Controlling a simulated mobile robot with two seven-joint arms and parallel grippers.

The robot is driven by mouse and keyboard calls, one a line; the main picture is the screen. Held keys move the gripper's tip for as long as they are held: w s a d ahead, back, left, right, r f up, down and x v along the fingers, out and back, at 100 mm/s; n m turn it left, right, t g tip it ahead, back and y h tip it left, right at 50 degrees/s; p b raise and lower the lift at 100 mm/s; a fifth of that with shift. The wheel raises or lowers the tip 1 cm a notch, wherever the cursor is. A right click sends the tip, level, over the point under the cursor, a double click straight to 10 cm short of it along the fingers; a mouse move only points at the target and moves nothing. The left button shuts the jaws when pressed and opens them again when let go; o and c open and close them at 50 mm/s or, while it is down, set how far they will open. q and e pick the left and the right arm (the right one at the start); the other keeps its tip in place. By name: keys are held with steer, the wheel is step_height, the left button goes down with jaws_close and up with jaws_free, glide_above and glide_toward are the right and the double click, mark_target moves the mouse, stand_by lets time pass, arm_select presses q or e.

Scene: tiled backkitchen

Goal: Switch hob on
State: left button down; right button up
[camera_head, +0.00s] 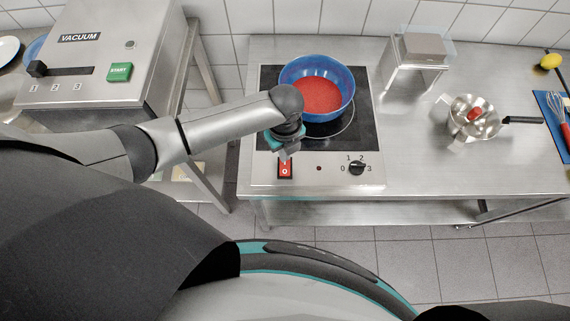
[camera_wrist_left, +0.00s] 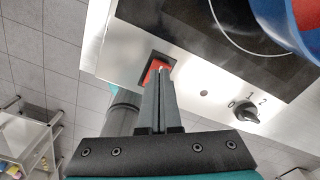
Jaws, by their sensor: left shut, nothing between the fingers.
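The hob (camera_head: 262,130) is a black glass plate set in a steel counter, with a front panel. Its red rocker switch (camera_head: 285,169), marked 1 and 0, sits at the panel's left. My left gripper (camera_head: 284,155) is shut and empty, right at the switch. In the left wrist view the fingertips (camera_wrist_left: 161,72) overlap the red switch (camera_wrist_left: 153,70) and hide part of it; I cannot tell whether they touch. My right gripper is not in view.
A blue pot (camera_head: 345,88) with red contents stands on the hob, close behind my left wrist. A steel stand (camera_head: 418,62) and a steel pan (camera_head: 462,128) are on the right. A vacuum machine (camera_head: 130,30) stands at left.

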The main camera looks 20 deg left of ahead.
arm_select(q)
steer(key=shift+f+b, duration=0.55)
steer(key=shift+f, duration=0.25)
stand_by(0.4)
step_height(320, 180, up, 7)
steer(key=p, duration=0.7)
steer(key=shift+r+p, duration=0.1)
steer(key=shift+p, duration=0.25)
